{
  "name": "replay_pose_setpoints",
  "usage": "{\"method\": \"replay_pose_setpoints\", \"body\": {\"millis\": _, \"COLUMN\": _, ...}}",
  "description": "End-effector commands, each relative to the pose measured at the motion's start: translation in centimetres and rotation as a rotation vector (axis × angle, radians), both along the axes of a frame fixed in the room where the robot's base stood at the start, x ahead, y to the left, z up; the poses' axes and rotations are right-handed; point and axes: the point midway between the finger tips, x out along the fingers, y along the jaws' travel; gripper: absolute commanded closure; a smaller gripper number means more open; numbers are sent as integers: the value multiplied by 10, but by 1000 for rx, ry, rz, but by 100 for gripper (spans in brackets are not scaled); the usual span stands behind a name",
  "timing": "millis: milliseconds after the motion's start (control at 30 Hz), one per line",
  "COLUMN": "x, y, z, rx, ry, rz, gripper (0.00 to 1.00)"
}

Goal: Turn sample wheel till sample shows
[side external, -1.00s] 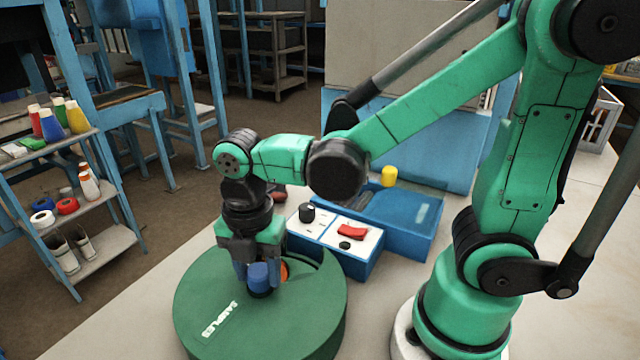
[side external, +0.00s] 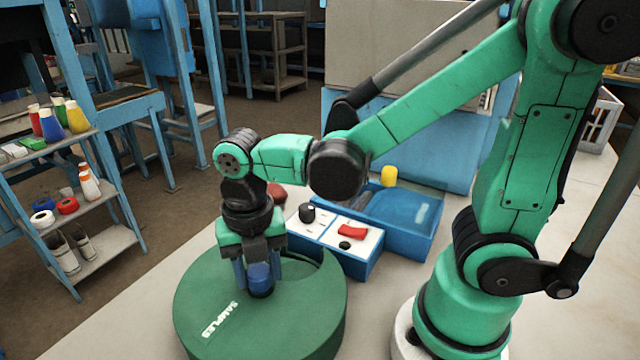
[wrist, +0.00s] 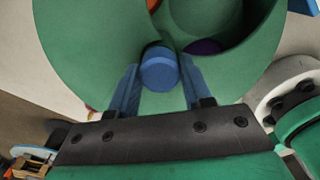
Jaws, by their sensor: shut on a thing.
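The sample wheel is a round green drum (side external: 300,315) lettered "SAMPLES" on its top, and it also fills the upper part of the wrist view (wrist: 70,45). A blue knob (side external: 258,280) stands on it and shows in the wrist view (wrist: 158,72). My gripper (side external: 259,286) points down with its two blue fingers on either side of the knob, shut on it. In the wrist view a dark opening in the drum shows a bit of purple (wrist: 203,47). A bit of orange (wrist: 152,4) shows at the top edge.
Behind the drum is a blue box with a white panel (side external: 325,232), a black knob and a red switch. A shelf with bottles (side external: 85,190) is at left.

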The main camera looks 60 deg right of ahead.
Motion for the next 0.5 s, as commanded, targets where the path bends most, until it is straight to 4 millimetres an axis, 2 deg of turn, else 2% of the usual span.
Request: {"method": "replay_pose_setpoints", "body": {"millis": 500, "x": 0, "y": -1, "z": 0, "rx": -2, "ry": 1, "rz": 257, "gripper": 100}}
